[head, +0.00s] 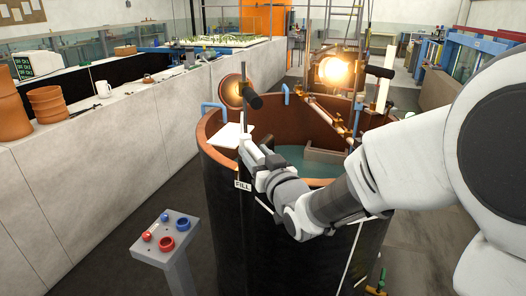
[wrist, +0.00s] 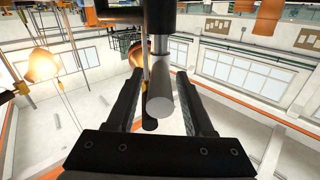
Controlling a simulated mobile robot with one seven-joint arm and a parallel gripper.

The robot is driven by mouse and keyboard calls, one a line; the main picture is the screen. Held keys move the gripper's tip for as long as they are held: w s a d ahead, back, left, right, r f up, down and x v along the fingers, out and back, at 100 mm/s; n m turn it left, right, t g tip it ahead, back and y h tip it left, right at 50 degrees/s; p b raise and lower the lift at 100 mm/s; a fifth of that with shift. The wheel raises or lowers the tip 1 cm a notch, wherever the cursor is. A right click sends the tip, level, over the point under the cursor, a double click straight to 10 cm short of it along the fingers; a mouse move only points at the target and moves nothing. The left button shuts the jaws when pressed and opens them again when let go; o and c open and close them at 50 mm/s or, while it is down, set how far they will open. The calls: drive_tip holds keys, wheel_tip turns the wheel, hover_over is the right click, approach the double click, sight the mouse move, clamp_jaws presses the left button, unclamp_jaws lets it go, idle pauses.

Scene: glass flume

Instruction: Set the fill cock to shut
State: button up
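The FILL label (head: 243,185) is on the front of the round brown tub (head: 215,160). My gripper (head: 248,147) is above the label, at the tub's rim. In the wrist view my gripper (wrist: 160,105) is open, with a black finger on each side of a grey round bar (wrist: 160,103). A dark rounded end (wrist: 150,125) is beside the bar. I cannot tell if the fingers touch either. I cannot make out the fill cock for sure, nor its setting; my gripper hides part of the rim in the head view.
A black-handled fitting (head: 253,101) stands above the rim, and a lit lamp (head: 334,70) is over the tub. A pedestal (head: 172,250) with red and blue controls stands front left. Terracotta pots (head: 47,103) and a white mug (head: 103,88) are on the left wall.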

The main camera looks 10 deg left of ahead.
clamp_jaws()
idle(1.2)
